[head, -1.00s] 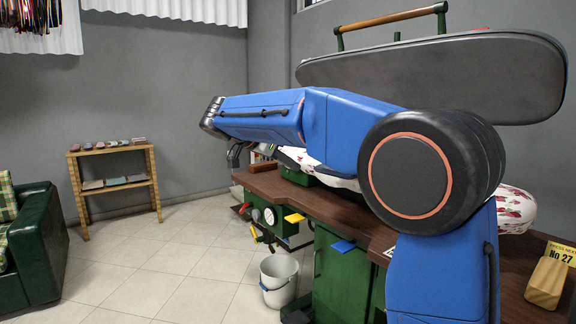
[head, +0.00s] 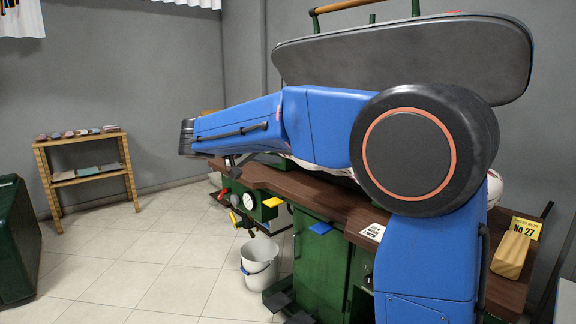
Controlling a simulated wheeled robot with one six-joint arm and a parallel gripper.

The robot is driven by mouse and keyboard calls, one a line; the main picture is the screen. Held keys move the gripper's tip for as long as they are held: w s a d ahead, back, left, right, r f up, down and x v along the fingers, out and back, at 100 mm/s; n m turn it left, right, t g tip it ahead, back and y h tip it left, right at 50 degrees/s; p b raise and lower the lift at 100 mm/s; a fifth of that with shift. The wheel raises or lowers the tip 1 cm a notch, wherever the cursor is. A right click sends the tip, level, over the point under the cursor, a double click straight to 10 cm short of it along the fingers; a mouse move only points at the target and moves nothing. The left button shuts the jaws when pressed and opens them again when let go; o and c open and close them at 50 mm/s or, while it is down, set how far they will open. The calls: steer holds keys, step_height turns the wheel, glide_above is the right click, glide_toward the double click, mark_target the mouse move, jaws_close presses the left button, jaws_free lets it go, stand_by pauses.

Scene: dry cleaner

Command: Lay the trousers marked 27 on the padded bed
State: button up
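The padded bed (head: 494,189) has a white cover with a floral print. It lies on the press table under the raised grey press head (head: 400,58), and my blue arm hides most of it.
The brown tabletop (head: 340,205) carries a white printed card (head: 373,232). A white bucket (head: 259,262) and dark pedals (head: 279,301) stand below it. A wooden shelf (head: 88,176) with small folded items is at the left. The tiled floor between is clear.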

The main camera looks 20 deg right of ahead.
steer(key=s+f+n+t+h, duration=0.1)
steer(key=n, duration=0.3)
steer(key=s+d+n+t, duration=0.1)
steer(key=n, duration=0.3)
steer(key=d+f+n+t+h, duration=0.1)
steer(key=n, duration=0.2)
steer(key=shift+s+d+f+n+t+h, duration=0.1)
steer(key=shift+s+f+n+t+h, duration=0.2)
steer(key=shift+s+n, duration=0.1)
steer(key=shift+w+d, duration=0.1)
steer(key=x, duration=1.7)
steer(key=shift+d, duration=0.15)
steer(key=shift+c, duration=0.3)
jaws_close()
steer(key=shift+o, duration=0.3)
jaws_free()
